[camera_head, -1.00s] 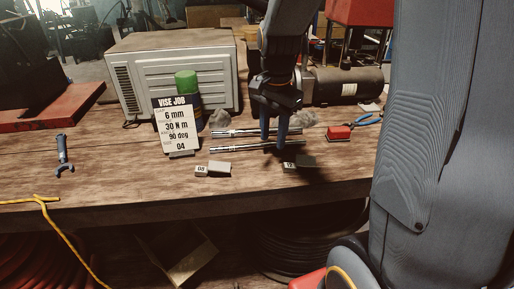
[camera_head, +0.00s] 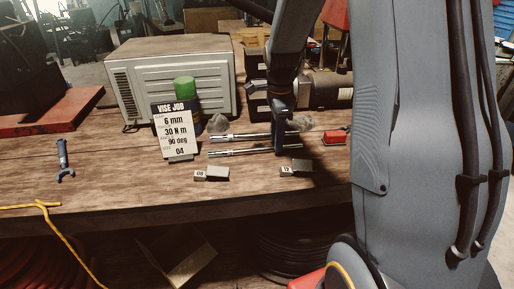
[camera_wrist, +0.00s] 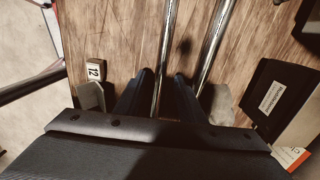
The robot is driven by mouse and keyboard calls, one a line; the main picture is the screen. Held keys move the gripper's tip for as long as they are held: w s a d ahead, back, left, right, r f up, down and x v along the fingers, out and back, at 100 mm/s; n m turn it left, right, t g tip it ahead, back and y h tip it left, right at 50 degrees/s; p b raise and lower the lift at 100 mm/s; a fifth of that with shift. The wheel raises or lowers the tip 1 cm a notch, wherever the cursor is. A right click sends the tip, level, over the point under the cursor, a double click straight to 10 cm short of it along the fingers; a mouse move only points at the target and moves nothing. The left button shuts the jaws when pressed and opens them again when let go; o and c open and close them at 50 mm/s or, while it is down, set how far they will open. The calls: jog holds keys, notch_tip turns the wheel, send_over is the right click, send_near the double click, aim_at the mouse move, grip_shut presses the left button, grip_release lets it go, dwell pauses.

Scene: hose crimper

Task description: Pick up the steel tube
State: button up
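Two shiny steel tubes lie roughly parallel on the wooden bench, a farther one (camera_head: 236,137) and a nearer one (camera_head: 236,153). My gripper (camera_head: 279,143) is down over their right part in the head view. In the wrist view my gripper (camera_wrist: 160,85) has its two dark fingers apart, with the left tube (camera_wrist: 166,45) running between them. The other tube (camera_wrist: 214,40) passes to the right, outside the right finger. I cannot tell whether a finger touches a tube. My gripper hides part of both tubes.
A block labelled 12 (camera_head: 296,169) and one labelled 08 (camera_head: 211,174) lie in front of the tubes. A vise job sign (camera_head: 176,131) reads 6 mm, 30 N m, 90 deg. A red object (camera_head: 334,137) lies right. The bench's left front is fairly clear.

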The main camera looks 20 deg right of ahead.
jog(key=shift+f, duration=0.8)
grip_shut()
jog(key=shift+r, duration=0.15)
